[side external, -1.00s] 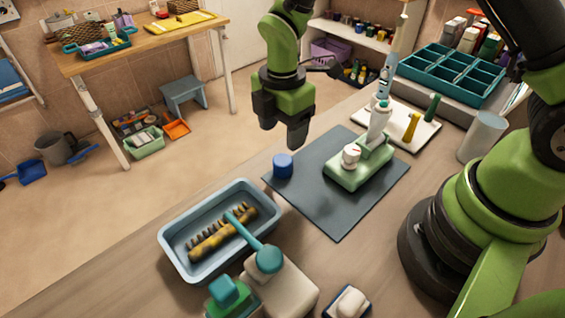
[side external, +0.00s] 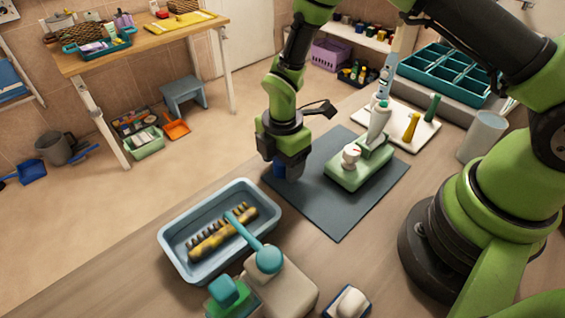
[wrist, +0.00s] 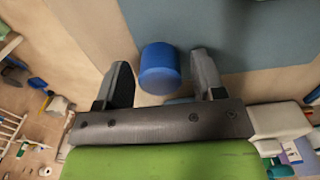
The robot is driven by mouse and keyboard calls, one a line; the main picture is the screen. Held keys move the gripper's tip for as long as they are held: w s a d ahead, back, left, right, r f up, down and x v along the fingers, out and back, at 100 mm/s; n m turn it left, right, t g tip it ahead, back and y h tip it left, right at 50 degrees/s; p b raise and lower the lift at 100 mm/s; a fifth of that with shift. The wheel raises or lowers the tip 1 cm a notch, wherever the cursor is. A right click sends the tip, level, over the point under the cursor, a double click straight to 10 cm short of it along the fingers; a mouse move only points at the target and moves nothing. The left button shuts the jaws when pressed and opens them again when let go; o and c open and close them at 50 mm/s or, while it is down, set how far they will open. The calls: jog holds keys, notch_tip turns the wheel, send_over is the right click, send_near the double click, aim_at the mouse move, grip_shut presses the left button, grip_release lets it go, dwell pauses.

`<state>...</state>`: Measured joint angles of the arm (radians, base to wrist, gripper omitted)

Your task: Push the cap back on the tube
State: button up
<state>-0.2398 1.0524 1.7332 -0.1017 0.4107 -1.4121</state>
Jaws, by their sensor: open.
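The blue cap (side external: 279,171) is a short cylinder at the left corner of the dark mat, mostly hidden by my gripper in the side view. In the wrist view the blue cap (wrist: 160,68) shows between the two fingers. My gripper (wrist: 163,66) is open, with a finger on each side of the cap; visible gaps separate them from it. In the side view my gripper (side external: 290,170) points down over the cap. The white tube (side external: 377,124) rests in a pale green holder (side external: 355,176) on the mat, with a rounded white end (side external: 350,156) at the front.
The dark mat (side external: 345,215) has bare room in front of the holder. A light blue tray (side external: 175,255) with a yellow-black object and a teal-handled tool lies at front left. A white board (side external: 400,140) with upright items stands behind. A grey-white cup (side external: 483,136) stands at right.

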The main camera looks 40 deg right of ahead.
jog(key=shift+r, duration=0.1)
jog(key=c, duration=1)
jog(key=shift+r, duration=2.45)
jog(key=shift+o, duration=1.1)
jog(key=shift+c, duration=0.4)
